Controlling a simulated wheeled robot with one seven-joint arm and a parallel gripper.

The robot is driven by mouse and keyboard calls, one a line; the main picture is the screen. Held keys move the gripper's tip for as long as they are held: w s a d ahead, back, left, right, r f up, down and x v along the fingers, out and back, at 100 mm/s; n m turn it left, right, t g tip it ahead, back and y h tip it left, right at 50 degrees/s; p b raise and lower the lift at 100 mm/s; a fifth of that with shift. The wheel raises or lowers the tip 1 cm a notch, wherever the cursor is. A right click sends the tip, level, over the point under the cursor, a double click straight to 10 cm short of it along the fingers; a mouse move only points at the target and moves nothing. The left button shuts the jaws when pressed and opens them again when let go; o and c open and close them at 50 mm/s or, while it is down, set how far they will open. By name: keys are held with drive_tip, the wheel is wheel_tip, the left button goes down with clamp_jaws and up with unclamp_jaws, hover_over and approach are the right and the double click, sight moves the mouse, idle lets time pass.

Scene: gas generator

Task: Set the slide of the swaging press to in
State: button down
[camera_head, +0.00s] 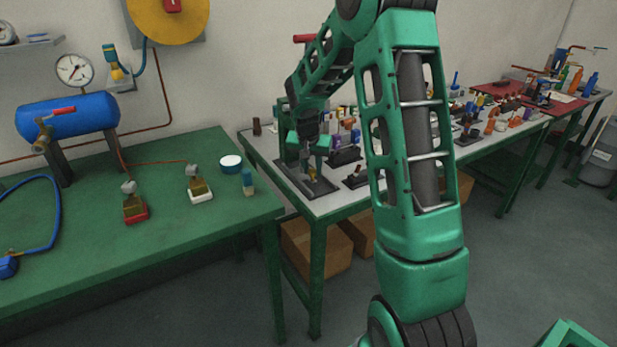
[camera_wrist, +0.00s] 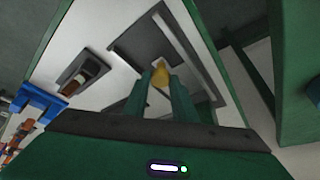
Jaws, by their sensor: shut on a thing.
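The swaging press stands at the near left end of the long white-topped bench, with a dark base plate (camera_head: 289,173) in the head view. In the wrist view its dark plate (camera_wrist: 137,38) lies beyond my fingers, with a pale strip running along it. A small yellow piece (camera_head: 313,175) sits low over the plate. It also shows in the wrist view (camera_wrist: 160,74) between my fingertips. My gripper (camera_head: 312,166) points down over the plate and is shut on this yellow piece. My arm and gripper hide much of the press, and I cannot tell the slide's position.
A small dark fixture (camera_head: 356,178) stands just right of the press. Several tools and coloured bottles crowd the bench farther right. A green table (camera_head: 75,240) with a blue tank (camera_head: 68,117) stands at left. Cardboard boxes (camera_head: 312,250) lie under the bench.

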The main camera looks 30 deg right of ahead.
sight(306, 176)
drive_tip(key=w, duration=0.3)
drive_tip(key=shift+w, duration=0.35)
drive_tip(key=shift+w+r, duration=0.1)
drive_tip(key=shift+w, duration=0.05)
drive_tip(key=c, duration=1.5)
unclamp_jaws()
drive_tip(key=shift+w, duration=0.1)
drive_tip(key=v, duration=1)
drive_tip(key=shift+r, duration=0.25)
